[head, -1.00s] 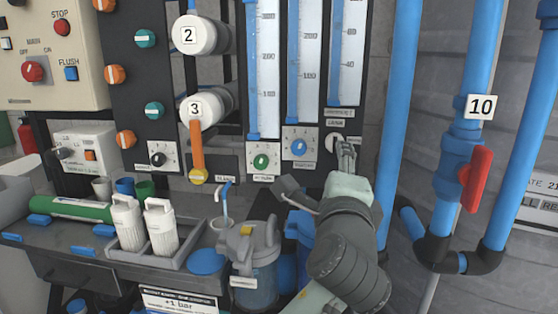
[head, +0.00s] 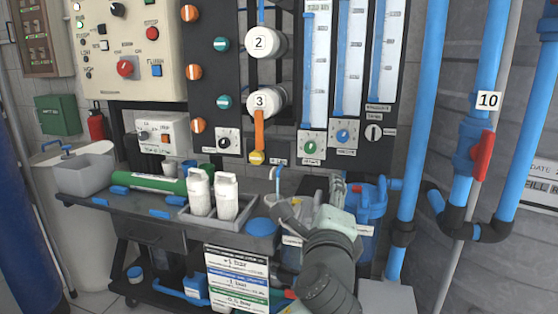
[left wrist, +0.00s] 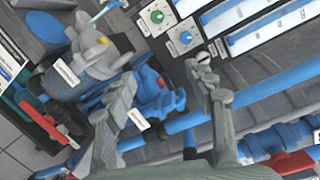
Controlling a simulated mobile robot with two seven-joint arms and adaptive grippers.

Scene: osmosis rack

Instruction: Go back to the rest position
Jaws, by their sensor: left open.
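My left gripper (head: 310,198) is open and empty in the head view, in front of the lower part of the panel. Its two fingers also show spread apart in the left wrist view (left wrist: 164,80), with nothing between them. My right gripper is not in view.
A dark bench (head: 150,225) carries a green cylinder (head: 143,180) and two white bottles (head: 227,195) in a grey tray. Blue vertical pipes (head: 408,140) and a red valve handle (head: 482,155) stand to the right.

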